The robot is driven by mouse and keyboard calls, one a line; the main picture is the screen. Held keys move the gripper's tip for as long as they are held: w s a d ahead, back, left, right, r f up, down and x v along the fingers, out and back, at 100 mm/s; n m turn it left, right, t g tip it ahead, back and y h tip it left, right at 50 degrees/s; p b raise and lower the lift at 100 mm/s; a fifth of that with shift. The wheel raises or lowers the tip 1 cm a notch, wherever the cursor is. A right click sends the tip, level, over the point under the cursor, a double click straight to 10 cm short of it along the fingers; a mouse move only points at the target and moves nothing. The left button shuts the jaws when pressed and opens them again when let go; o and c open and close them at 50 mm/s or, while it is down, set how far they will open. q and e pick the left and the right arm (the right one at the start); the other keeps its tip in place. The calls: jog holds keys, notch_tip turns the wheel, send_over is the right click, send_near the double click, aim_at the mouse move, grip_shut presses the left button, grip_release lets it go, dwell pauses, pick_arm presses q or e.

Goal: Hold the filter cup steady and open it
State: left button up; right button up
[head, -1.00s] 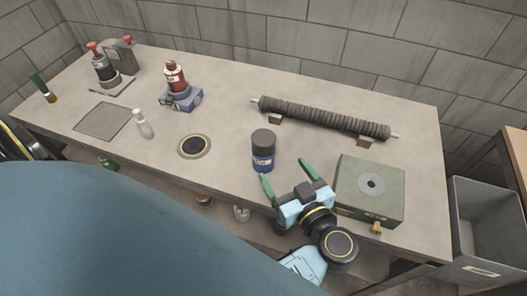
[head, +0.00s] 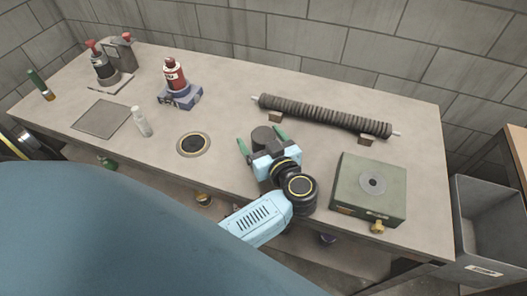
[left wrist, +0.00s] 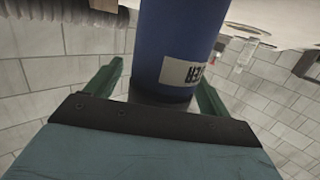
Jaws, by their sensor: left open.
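The filter cup is a dark blue cylinder with a dark grey lid. In the head view its lid (head: 263,138) shows between the fingers of my left gripper (head: 261,137), and the gripper hides most of its body. In the left wrist view the blue cup body (left wrist: 178,35) stands between the two green fingers, with a pale label low on it. The left gripper is open, with a finger on either side of the cup. I cannot tell whether either finger touches it. My right gripper is not in view.
A ribbed tube (head: 325,115) rests on two blocks behind the cup. A green-grey box (head: 350,195) with a brass fitting stands to the right. A round ring (head: 180,146) is set in the table to the left, beyond a bare stretch. A red bottle (head: 174,76) stands farther back left.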

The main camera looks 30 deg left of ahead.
pick_arm(q)
jog(key=shift+w+a, duration=0.15)
jog(key=c, duration=1.1)
notch_tip(320, 180, up, 10)
jog(key=p, duration=0.3)
jog(key=o, duration=0.5)
jog(key=c, duration=0.9)
jog(key=shift+o, duration=0.2)
